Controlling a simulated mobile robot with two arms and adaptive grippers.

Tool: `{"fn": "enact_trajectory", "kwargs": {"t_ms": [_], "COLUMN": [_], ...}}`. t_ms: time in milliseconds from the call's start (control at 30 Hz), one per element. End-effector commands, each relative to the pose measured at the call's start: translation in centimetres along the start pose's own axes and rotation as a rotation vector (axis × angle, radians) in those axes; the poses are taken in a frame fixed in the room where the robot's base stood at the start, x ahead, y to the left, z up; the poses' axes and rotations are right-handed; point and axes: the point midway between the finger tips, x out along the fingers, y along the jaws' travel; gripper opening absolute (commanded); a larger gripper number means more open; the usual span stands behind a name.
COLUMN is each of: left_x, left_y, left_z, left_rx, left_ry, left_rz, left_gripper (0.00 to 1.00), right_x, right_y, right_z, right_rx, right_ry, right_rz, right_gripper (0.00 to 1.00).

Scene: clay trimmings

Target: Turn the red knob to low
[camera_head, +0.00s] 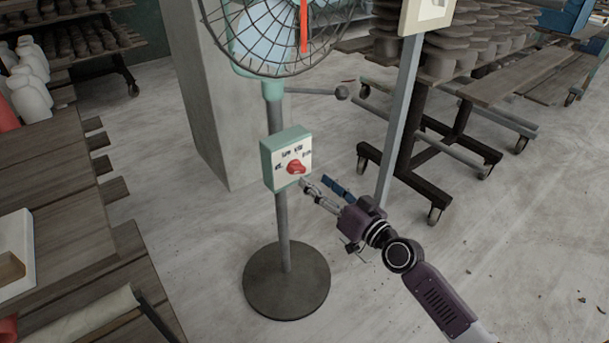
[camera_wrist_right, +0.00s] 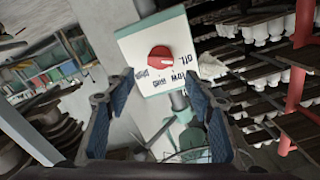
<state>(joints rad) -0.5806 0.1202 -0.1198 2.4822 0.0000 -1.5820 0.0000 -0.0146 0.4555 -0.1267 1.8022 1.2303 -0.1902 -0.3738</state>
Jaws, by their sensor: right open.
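The red knob (camera_head: 295,167) sits on the pale front of a green-edged control box (camera_head: 268,160) on the fan's pole. Small dark labels arc above it. In the right wrist view the knob (camera_wrist_right: 159,56) shows upside down, with a pale pointer line aimed towards the right-hand label, apparently off. The low label (camera_wrist_right: 178,77) seems to be beside that one. My right gripper (camera_head: 322,188) is open, just right of and below the knob, apart from it. In the wrist view its blue-padded fingers (camera_wrist_right: 160,92) are spread, with the knob beyond and between them. My left gripper is out of view.
The fan's wire cage (camera_head: 275,40) is above the box, and its round base (camera_head: 287,281) stands on the floor. A grey pillar (camera_head: 213,110) is behind. A wheeled rack (camera_head: 440,140) stands to the right, a wooden table (camera_head: 70,245) to the left. Floor in front is open.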

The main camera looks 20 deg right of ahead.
Motion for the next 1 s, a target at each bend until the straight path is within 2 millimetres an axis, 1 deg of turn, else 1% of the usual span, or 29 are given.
{"fn": "enact_trajectory", "kwargs": {"t_ms": [33, 100, 200, 333, 500, 733, 767, 1000], "left_x": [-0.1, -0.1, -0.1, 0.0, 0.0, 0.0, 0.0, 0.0], "left_y": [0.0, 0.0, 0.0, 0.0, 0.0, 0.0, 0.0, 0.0], "left_z": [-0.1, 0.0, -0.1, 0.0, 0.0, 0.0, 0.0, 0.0], "left_rx": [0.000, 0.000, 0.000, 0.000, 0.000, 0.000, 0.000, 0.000], "left_ry": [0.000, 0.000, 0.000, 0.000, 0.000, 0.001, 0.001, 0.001], "left_rz": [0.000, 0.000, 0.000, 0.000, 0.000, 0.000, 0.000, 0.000], "left_gripper": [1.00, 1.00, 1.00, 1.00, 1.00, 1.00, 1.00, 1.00], "right_x": [0.9, 2.1, 3.5, 5.0, 5.8, 5.8, 5.8, 5.8], "right_y": [-0.1, -0.1, -0.1, 0.0, 0.0, 0.0, 0.0, 0.0], "right_z": [-0.2, -0.1, -0.1, 0.0, 0.1, 0.1, 0.1, 0.1], "right_rx": [0.002, 0.002, 0.002, 0.001, 0.000, -0.001, -0.001, -0.001], "right_ry": [0.003, 0.003, 0.001, 0.000, -0.001, -0.002, -0.002, -0.002], "right_rz": [-0.001, 0.000, -0.001, 0.000, 0.001, 0.000, 0.000, 0.001], "right_gripper": [0.49, 0.49, 0.49, 0.49, 0.49, 0.49, 0.48, 0.22]}}
